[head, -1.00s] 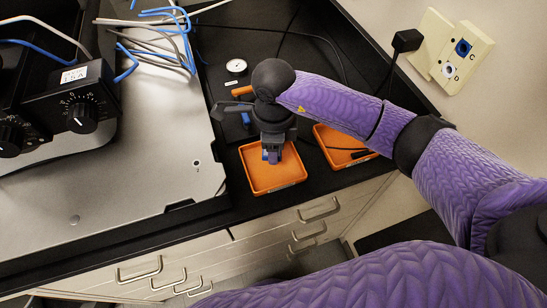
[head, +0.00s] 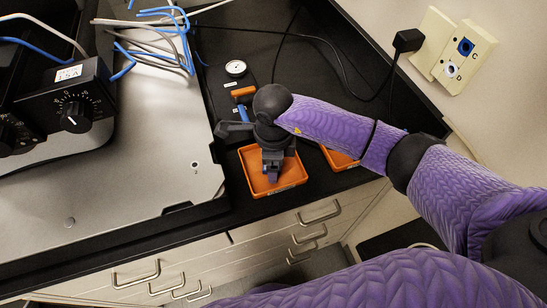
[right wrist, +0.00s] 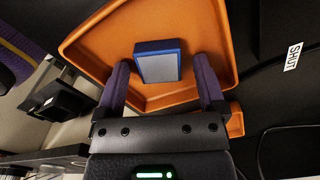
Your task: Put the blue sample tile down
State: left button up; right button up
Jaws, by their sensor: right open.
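The blue sample tile (right wrist: 158,62) lies in an orange tray in the right wrist view, just beyond and between the two fingers, with a visible gap on each side. My right gripper (right wrist: 161,76) is open around it and not touching it as far as I can see. In the head view my right gripper (head: 271,176) points down into the near orange tray (head: 294,180), and the tile is hidden there. The tray wall also shows in the right wrist view (right wrist: 85,45). My left gripper is in neither view.
A second orange tray (head: 338,160) sits to the right, partly behind my arm. A dial gauge (head: 235,69) stands behind. A metal instrument plate (head: 150,165) lies to the left. Drawers (head: 180,268) are below the bench edge. Cables (head: 165,40) run at the back.

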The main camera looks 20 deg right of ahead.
jog(key=shift+r, duration=0.3)
notch_tip(320, 180, up, 12)
jog(key=p, duration=0.2)
jog(key=shift+f, duration=0.15)
